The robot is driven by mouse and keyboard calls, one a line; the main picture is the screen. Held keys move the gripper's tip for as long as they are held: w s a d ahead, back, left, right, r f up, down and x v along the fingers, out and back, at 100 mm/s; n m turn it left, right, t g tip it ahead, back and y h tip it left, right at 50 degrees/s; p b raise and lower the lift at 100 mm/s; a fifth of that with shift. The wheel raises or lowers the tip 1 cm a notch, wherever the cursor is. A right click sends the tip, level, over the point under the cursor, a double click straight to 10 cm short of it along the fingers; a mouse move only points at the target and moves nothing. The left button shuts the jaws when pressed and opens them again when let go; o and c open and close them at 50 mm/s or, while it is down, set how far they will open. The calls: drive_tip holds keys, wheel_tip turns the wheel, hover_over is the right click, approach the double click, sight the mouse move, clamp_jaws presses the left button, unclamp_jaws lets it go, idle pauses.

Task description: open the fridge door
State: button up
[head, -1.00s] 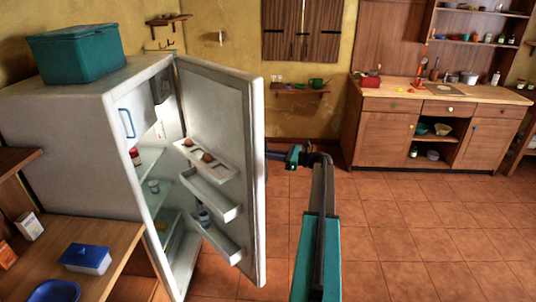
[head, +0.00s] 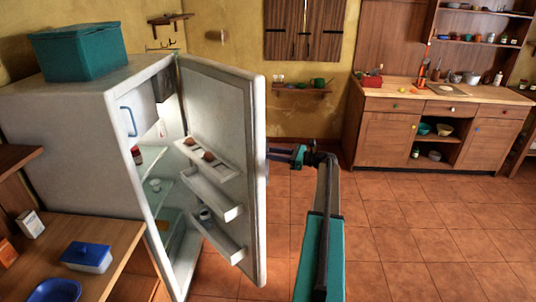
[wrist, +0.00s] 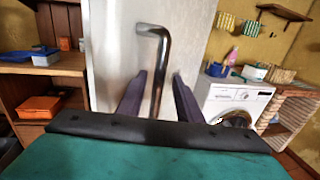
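The white fridge (head: 75,125) stands at the left in the head view. Its door (head: 240,110) stands wide open, showing the lit inside and the door shelves. My gripper (head: 275,154) is at the outer side of the door, its tips partly hidden by the door's edge. In the wrist view the metal bar handle (wrist: 160,62) runs down between the two dark fingers of my gripper (wrist: 159,85). The fingers are apart, with a gap visible on each side of the handle.
A teal box (head: 80,50) sits on top of the fridge. A wooden counter (head: 90,235) with a blue butter dish (head: 86,257) is at the front left. The tiled floor (head: 420,240) to the right is clear. A washing machine (wrist: 232,105) shows in the wrist view.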

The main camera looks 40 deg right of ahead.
drive_tip(key=b+v, duration=0.3)
drive_tip(key=v, duration=0.9)
drive_tip(key=shift+b, duration=0.35)
drive_tip(key=shift+s, duration=0.1)
